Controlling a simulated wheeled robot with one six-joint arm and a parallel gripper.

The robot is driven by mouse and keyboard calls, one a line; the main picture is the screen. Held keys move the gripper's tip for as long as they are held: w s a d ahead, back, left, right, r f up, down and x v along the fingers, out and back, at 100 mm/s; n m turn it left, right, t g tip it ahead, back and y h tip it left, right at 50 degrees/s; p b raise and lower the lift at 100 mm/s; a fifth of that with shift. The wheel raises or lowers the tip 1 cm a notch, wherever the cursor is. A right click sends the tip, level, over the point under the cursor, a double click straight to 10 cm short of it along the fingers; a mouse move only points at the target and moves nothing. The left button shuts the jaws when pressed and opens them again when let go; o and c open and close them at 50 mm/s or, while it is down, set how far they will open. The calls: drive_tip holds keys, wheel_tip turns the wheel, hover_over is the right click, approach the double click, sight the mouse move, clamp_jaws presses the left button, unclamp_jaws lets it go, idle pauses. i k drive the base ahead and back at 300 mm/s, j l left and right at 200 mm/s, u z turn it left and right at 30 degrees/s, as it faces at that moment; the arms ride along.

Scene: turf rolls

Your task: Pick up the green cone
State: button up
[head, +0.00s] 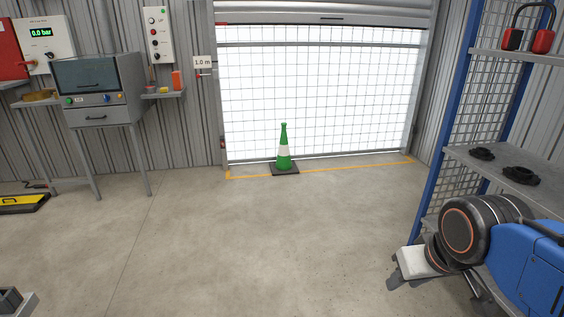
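The green cone (284,148) stands upright on the floor near the mesh gate, in the middle of the head view. It has a white band and a dark square base. Nothing touches its upper part. My gripper (393,272) appears at the lower right, at the end of my blue and black arm. It is far from the cone, nearer to me and to the right. Its fingers are small and partly hidden, so their opening is unclear.
The concrete floor between me and the cone is clear. A yellow line (343,168) runs along the gate (320,90). A blue-framed shelf (515,170) stands at right. A grey cabinet on legs (100,90) stands at left, with a yellow-and-black object (22,202) on the floor.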

sight(284, 164)
drive_tip(key=i+u, duration=0.25)
drive_tip(key=i, duration=2.5)
drive_tip(key=i+j+z, duration=0.1)
drive_tip(key=i, duration=1.15)
drive_tip(key=i+j, duration=0.1)
drive_tip(key=i, duration=1.15)
